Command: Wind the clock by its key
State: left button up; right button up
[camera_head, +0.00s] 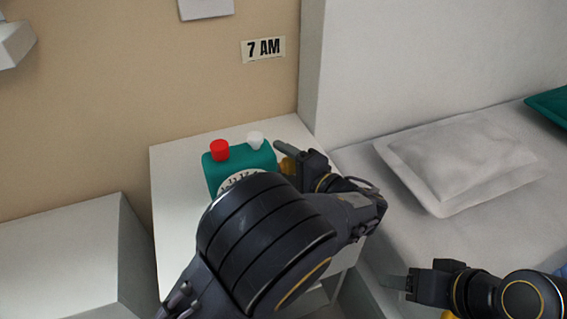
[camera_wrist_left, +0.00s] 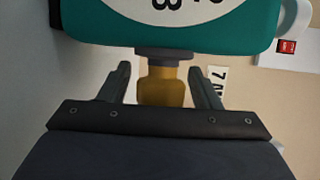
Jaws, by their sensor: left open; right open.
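The teal clock (camera_head: 240,164) stands on the white bedside table, with a red button and a white button on top. Its numbered face is partly hidden behind my left arm. The brass-yellow key (camera_head: 288,166) sticks out from the clock's right side and also shows in the left wrist view (camera_wrist_left: 163,86). My left gripper (camera_head: 285,158) is at that side, open, with one finger on each side of the key and visible gaps between. My right gripper (camera_head: 396,283) is low at the right, away from the clock, open and empty, partly cut off by the picture's edge.
The white bedside table (camera_head: 172,190) is bare around the clock. A "7 AM" label (camera_head: 263,49) is on the wall behind. A bed with a grey pillow (camera_head: 460,160) lies to the right. A white block (camera_head: 70,255) stands at the left.

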pick_arm(q)
jog(key=shift+w+a, duration=0.15)
jog(key=shift+c, duration=0.4)
jog(key=c, duration=0.9)
jog(key=shift+r+g+h+p, duration=0.15)
jog(key=shift+g+h+p, duration=0.15)
jog(key=shift+p, duration=0.55)
jog(key=g+h+p, duration=0.1)
jog(key=p, duration=0.2)
jog(key=m+g+h+p, duration=0.1)
jog(key=g+p, duration=0.1)
jog(key=p, duration=0.1)
jog(key=shift+f, duration=0.25)
jog(key=shift+s+f+m+g+h+p, duration=0.25)
jog(key=shift+f+m+g+h+p, duration=0.25)
jog(key=shift+g+p, duration=0.65)
jog(key=shift+t, duration=0.25)
jog(key=o, duration=1)
